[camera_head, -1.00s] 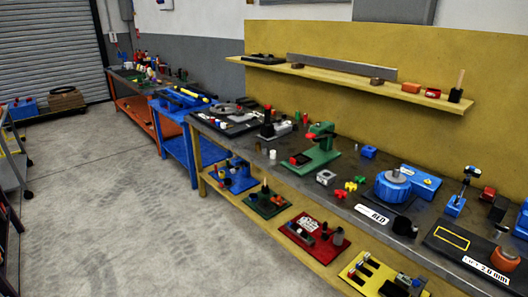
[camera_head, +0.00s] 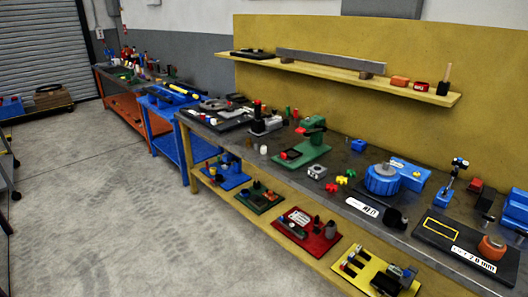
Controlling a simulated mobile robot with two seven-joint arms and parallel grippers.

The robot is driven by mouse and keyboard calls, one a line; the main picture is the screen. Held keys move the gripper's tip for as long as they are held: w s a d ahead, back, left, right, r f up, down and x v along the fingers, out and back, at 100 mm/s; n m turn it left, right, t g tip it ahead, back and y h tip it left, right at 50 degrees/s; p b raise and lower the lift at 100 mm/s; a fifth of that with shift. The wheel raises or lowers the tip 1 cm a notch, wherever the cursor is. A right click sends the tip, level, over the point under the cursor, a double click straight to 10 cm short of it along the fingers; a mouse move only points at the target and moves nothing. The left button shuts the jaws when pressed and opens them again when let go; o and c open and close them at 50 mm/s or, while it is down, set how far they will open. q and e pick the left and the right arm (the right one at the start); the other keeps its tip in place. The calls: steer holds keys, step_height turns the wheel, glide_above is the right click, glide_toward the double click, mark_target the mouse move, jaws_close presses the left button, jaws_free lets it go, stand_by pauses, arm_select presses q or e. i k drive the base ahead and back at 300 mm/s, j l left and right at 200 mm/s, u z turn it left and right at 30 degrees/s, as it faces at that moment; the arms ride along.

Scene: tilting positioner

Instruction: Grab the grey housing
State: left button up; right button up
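A small light grey block with a round opening (camera_head: 317,171), which looks like the grey housing, sits on the dark top of the long yellow-framed bench (camera_head: 339,192). It lies between the green press-like device (camera_head: 314,142) and a blue round unit (camera_head: 382,180). Red and yellow small parts (camera_head: 341,181) lie just right of it. It appears to stand free, with nothing on it. Neither of my grippers is in view.
The bench's lower shelf carries blue, green, red (camera_head: 308,232) and yellow (camera_head: 376,265) boards with parts. A wall shelf (camera_head: 345,77) hangs above. A blue bench (camera_head: 169,136) and an orange bench (camera_head: 121,112) stand farther left. The concrete floor (camera_head: 120,210) in front is clear.

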mark_target(316, 176)
steer(key=i+l+u, duration=0.25)
steer(key=i+l, duration=0.3)
steer(key=i+l+u, duration=0.3)
steer(key=i+l, duration=0.25)
steer(key=l, duration=0.15)
